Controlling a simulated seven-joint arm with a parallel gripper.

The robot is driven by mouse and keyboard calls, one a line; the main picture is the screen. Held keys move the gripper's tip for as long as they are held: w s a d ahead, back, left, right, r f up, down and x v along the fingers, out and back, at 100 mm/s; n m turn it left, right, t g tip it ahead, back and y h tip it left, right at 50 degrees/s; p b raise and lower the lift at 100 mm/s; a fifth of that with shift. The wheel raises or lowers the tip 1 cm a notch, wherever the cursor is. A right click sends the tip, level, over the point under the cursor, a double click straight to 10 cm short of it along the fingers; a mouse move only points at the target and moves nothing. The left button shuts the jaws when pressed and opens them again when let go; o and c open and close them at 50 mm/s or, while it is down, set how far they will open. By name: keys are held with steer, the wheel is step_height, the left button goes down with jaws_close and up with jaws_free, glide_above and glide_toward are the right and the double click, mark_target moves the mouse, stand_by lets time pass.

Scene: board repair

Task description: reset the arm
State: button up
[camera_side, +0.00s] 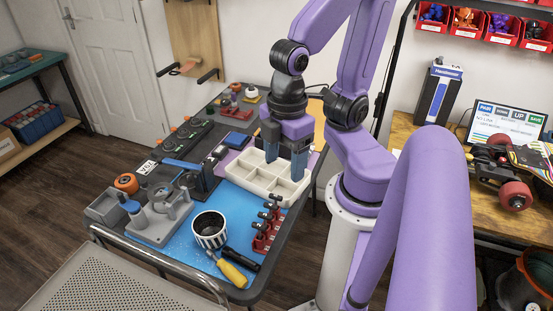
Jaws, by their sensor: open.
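My purple arm reaches over the work table from its grey base. My gripper (285,174) points down over the white compartment tray (243,183). Its two blue-grey fingers stand apart, open, with nothing visible between them. The fingertips are over or just inside the tray's compartments; I cannot tell whether they touch it. The tray's compartments that show look empty, and part of its far side is hidden behind the gripper.
A grey fixture (160,215) and orange wheel (126,183) are left. A blue mat (185,243) shows bare patches. A wooden bench (405,128) is at right.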

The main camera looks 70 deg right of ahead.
steer(key=o, duration=0.5)
steer(key=shift+w, duration=0.1)
steer(key=shift+o, duration=0.4)
steer(key=shift+w+a+r, duration=0.1)
steer(key=shift+w+a, duration=0.05)
steer(key=shift+w, duration=0.15)
steer(key=w+d+r+m, duration=0.25)
steer(key=w+m, duration=0.75)
steer(key=w, duration=0.6)
steer(key=w+d+r+m, duration=0.2)
steer(key=w+d+m, duration=0.8)
steer(key=w+d, duration=0.6)
steer(key=s+d+f+m, duration=0.1)
steer(key=s+d+m, duration=0.25)
steer(key=d, duration=0.75)
steer(key=s+d+m, duration=0.2)
steer(key=d+m, duration=0.2)
steer(key=d, duration=0.6)
steer(key=s+d+f+m, duration=0.1)
steer(key=s+d+m, duration=0.15)
steer(key=d, duration=0.85)
step_height(320, 180, down, 10)
steer(key=shift+w+a+m, duration=0.2)
steer(key=shift+w+m, duration=0.05)
steer(key=shift+m, duration=0.05)
